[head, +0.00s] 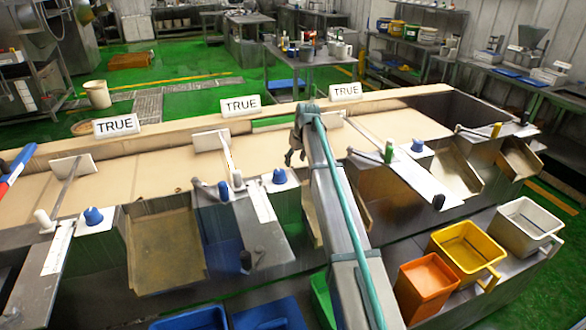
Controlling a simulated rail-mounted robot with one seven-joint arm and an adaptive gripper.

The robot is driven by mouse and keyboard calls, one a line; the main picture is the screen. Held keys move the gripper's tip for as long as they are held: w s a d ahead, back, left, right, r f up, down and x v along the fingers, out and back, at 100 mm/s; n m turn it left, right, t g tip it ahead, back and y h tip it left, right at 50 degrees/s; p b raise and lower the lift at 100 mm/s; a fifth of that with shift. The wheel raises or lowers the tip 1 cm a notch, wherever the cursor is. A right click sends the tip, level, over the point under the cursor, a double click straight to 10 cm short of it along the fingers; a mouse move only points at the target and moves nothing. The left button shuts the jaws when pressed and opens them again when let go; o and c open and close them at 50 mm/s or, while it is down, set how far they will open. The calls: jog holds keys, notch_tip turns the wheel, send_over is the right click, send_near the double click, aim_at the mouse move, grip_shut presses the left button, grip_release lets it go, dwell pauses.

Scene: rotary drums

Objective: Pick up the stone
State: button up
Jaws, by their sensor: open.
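A tiny brown speck (179,191) lies on the beige conveyor belt (130,180), near its front edge left of the middle; it may be the stone, but it is too small to be sure. My gripper (291,160) hangs over the belt near the middle, well to the right of the speck. It is open, and nothing shows between its fingers. My arm covers part of the belt and the machine front behind it.
White paddles (73,166) stand across the belt. Blue knobs (93,216) and metal chutes (165,250) line the front edge. Orange (427,285), yellow (466,250) and white (526,225) bins stand at the lower right. Three "TRUE" signs (241,105) stand along the back.

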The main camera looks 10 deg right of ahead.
aim_at(293, 166)
jog(key=shift+p+x, duration=0.55)
jog(key=shift+x, duration=1.4)
grip_shut()
